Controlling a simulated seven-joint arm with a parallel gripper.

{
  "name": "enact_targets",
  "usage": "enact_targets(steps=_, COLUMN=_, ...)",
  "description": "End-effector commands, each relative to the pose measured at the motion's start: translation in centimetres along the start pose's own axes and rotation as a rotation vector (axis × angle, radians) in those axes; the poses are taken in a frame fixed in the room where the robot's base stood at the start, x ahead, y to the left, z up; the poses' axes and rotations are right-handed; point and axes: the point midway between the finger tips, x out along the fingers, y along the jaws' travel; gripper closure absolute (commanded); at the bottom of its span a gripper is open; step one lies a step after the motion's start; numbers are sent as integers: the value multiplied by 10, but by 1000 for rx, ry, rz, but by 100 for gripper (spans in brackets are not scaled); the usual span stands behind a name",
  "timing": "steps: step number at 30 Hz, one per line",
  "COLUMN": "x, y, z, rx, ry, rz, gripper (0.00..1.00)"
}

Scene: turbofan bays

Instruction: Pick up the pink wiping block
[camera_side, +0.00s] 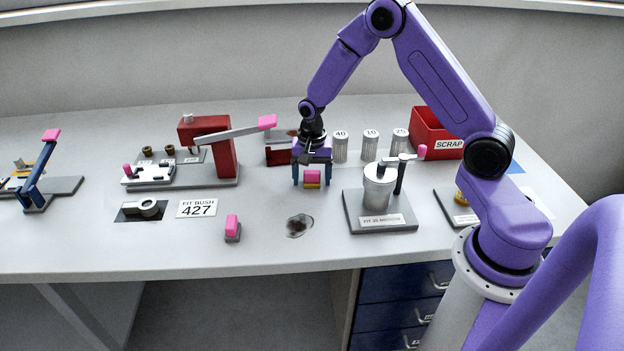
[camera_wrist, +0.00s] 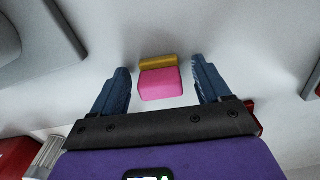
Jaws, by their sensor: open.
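A small pink block with a yellow base (camera_side: 312,177) stands on the table, and its pink top also shows in the wrist view (camera_wrist: 160,85). My gripper (camera_side: 312,184) is open and points down over this block. In the wrist view the block lies centred between my two blue fingers (camera_wrist: 161,68), with a clear gap on each side. Whether the fingertips are down at the block's height is hard to tell. A second pink block, with a grey base (camera_side: 232,228), stands nearer the table's front edge, apart from my gripper.
A dark stain (camera_side: 299,224) lies in front of my gripper. A grey fixture with a metal cylinder (camera_side: 379,190) stands close on the right. A red press with a pink-tipped lever (camera_side: 222,150) is on the left. Labelled canisters (camera_side: 370,146) and a red scrap bin (camera_side: 434,133) stand behind.

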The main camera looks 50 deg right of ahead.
Motion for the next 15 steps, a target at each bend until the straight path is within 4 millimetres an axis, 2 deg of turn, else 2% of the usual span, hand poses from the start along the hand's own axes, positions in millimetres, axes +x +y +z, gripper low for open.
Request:
enact_targets(steps=3, x=0, y=0, z=0, rx=0, ry=0, rz=0, gripper=23)
enact_targets(steps=8, x=0, y=0, z=0, rx=0, ry=0, rz=0, gripper=76)
enact_targets(steps=9, x=0, y=0, z=0, rx=0, ry=0, rz=0, gripper=79)
enact_targets(steps=15, x=0, y=0, z=0, rx=0, ry=0, rz=0, gripper=79)
